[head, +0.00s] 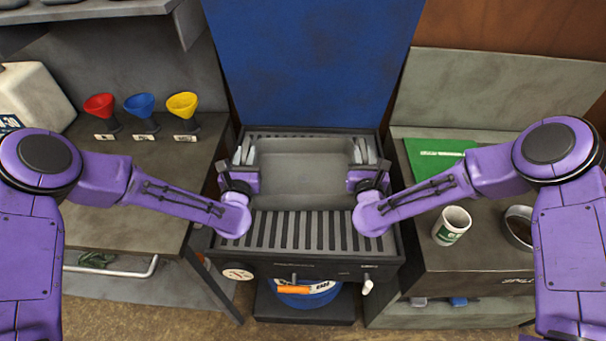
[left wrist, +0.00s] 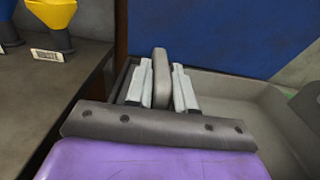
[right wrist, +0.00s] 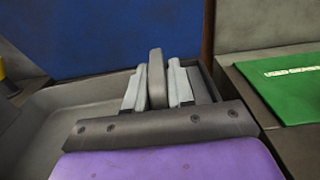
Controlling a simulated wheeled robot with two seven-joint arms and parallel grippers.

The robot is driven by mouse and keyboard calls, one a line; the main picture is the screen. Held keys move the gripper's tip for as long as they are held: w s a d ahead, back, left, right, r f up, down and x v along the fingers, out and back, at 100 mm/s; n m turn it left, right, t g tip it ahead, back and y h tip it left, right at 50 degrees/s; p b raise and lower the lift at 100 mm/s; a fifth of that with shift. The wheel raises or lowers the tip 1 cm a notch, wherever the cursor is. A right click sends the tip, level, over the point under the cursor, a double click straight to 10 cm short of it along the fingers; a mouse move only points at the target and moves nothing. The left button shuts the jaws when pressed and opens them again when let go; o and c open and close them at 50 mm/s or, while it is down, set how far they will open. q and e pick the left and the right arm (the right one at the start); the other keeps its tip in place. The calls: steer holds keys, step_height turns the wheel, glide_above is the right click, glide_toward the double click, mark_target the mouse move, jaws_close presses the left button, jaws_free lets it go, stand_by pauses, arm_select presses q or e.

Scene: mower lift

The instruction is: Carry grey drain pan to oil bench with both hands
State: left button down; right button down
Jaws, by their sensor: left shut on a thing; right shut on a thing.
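The grey drain pan (head: 303,180) is in the middle of the head view, over the slatted grate of a dark drain stand. I cannot tell whether it rests on the grate or hangs just above it. My left gripper (head: 249,153) is shut on the pan's left handle, which stands between the fingers in the left wrist view (left wrist: 161,78). My right gripper (head: 360,152) is shut on the right handle, seen between the fingers in the right wrist view (right wrist: 157,78). The pan looks level and empty.
The slatted grate (head: 315,232) shows in front of the pan. A left bench (head: 130,205) holds red, blue and yellow funnels (head: 141,106). A right bench (head: 470,255) holds a green mat (head: 436,150), a white can (head: 452,226) and a round tin (head: 518,228). A blue panel (head: 310,60) stands behind.

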arm_select(q)
steer(key=shift+r, duration=0.1)
